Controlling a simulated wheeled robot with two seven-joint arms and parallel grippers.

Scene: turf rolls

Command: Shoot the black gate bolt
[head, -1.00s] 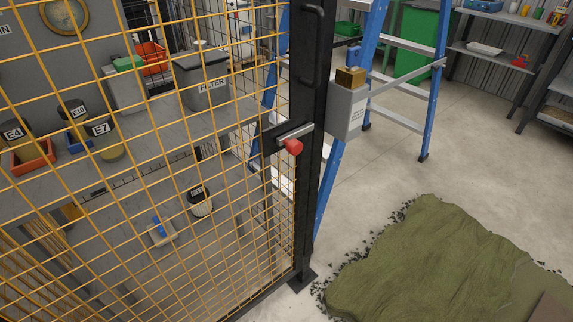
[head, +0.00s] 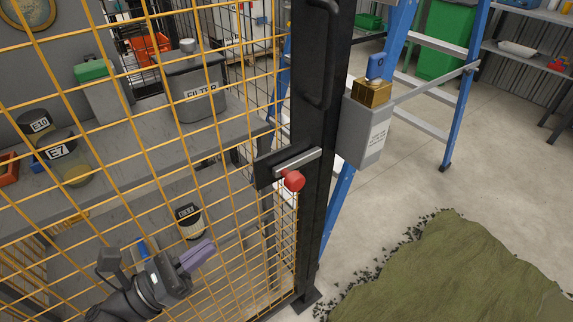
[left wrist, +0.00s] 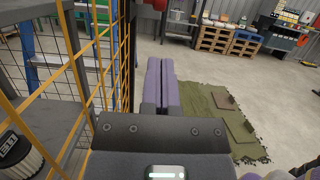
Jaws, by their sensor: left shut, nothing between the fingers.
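The gate bolt is a grey bar (head: 297,161) with a red knob (head: 293,181), set on a black plate at the edge of the yellow mesh gate (head: 130,165). The bar reaches onto the black post (head: 313,120); how far it is engaged I cannot tell. My left gripper (head: 198,255) is in front of the mesh, below and left of the knob and apart from it. Its purple fingers are shut and empty, also in the left wrist view (left wrist: 161,88). A red piece at that view's top edge may be the knob.
A turf sheet (head: 450,275) lies on the floor at right. Behind the mesh are a bench with a FILTER bin (head: 195,90) and labelled jars.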

